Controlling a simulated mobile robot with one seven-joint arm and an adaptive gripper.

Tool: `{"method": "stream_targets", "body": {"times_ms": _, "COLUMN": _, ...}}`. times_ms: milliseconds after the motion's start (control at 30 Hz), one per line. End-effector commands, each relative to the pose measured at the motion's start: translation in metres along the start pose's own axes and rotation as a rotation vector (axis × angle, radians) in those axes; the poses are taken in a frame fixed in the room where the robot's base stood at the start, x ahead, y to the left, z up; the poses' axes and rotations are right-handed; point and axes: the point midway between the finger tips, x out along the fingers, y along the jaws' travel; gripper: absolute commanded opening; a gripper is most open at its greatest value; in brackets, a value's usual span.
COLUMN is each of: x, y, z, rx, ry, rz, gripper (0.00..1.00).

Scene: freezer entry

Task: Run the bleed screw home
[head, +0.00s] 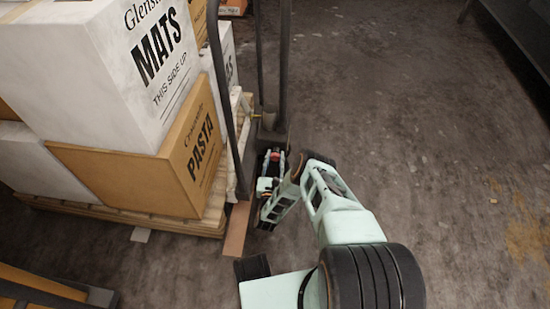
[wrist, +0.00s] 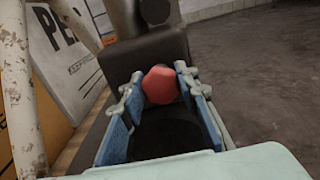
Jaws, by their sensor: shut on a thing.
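A red, faceted screw head (wrist: 161,84) sits in front of a dark block (wrist: 145,55) in the wrist view. I take it to be the bleed screw. My gripper (wrist: 160,91) has its two blue-padded fingers on either side of the red head, shut on it.
Left of my arm, a wooden pallet (head: 130,213) carries a PASTA carton (head: 150,165) and a white MATS box (head: 130,60). A dark upright post (head: 283,60) stands close by. The floor to the right is clear.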

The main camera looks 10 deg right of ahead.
Motion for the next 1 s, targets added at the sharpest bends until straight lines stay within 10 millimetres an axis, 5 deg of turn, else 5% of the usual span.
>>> {"method": "stream_targets", "body": {"times_ms": 267, "x": -0.004, "y": 0.002, "z": -0.003, "rx": -0.001, "ry": 0.007, "rz": 0.004, "gripper": 0.05}}
{"method": "stream_targets", "body": {"times_ms": 300, "x": -0.004, "y": 0.002, "z": -0.003, "rx": -0.001, "ry": 0.008, "rz": 0.004, "gripper": 0.33}}
{"method": "stream_targets", "body": {"times_ms": 400, "x": -0.003, "y": 0.001, "z": -0.003, "rx": -0.001, "ry": 0.006, "rz": 0.003, "gripper": 0.44}}
{"method": "stream_targets", "body": {"times_ms": 767, "x": -0.001, "y": 0.0, "z": 0.002, "rx": -0.001, "ry": 0.002, "rz": 0.001, "gripper": 0.45}}
{"method": "stream_targets", "body": {"times_ms": 1000, "x": 0.0, "y": 0.0, "z": 0.025, "rx": 0.001, "ry": 0.002, "rz": 0.0, "gripper": 0.45}}
